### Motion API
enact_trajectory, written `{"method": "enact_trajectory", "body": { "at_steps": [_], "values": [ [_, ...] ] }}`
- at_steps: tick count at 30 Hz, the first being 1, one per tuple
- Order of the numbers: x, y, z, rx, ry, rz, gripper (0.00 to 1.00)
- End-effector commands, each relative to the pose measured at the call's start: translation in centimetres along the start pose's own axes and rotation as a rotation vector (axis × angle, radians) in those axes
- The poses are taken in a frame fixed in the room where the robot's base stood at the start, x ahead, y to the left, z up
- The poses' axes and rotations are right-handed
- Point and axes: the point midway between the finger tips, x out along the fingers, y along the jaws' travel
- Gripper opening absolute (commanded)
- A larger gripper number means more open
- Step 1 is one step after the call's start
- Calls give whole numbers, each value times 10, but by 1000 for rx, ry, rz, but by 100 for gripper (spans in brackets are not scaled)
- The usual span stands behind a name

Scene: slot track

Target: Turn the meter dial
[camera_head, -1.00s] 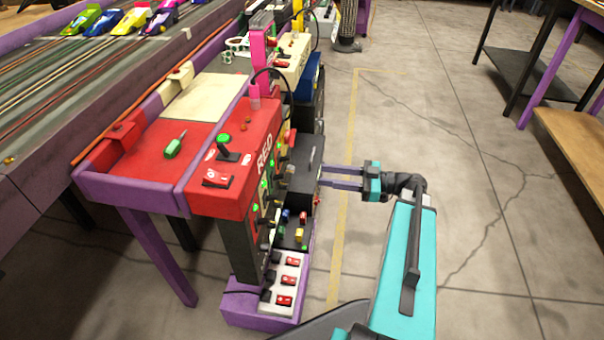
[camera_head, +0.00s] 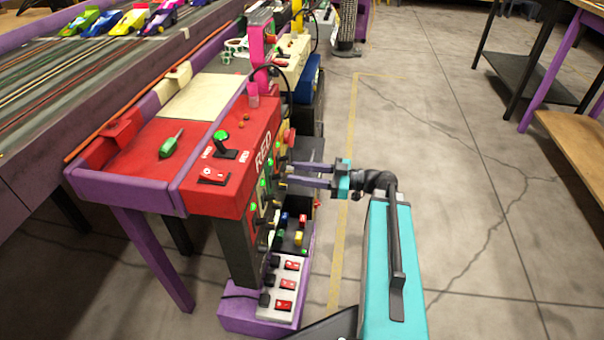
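My gripper (camera_head: 291,173) reaches in from the right at the side of the red station (camera_head: 240,190). Its two purple-grey fingers point left, with a narrow gap between them, and it looks open. The fingertips are close to the upright panel under the "RED" label, which carries green lights and small dark knobs. I cannot tell whether they touch it. The meter dial cannot be made out with certainty; the panel's face is seen at a steep angle and the fingertips cover part of it.
A white switch strip (camera_head: 283,285) with red switches sits low on a purple base. A green-handled tool (camera_head: 171,144) and a green joystick (camera_head: 222,137) are on the red top. Slot cars stand on the track at upper left. Open concrete floor lies right.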

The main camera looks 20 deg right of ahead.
Motion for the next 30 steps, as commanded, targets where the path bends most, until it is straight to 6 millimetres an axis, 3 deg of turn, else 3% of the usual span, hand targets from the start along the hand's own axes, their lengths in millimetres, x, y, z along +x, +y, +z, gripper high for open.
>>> {"method": "enact_trajectory", "body": {
  "at_steps": [5, 12, 30],
  "values": [
    [0, 0, 0, 0, 0, 0, 37],
    [0, -1, 0, 0, 0, -2, 0],
    [4, -4, -2, 120, 0, -12, 0]
  ]
}}
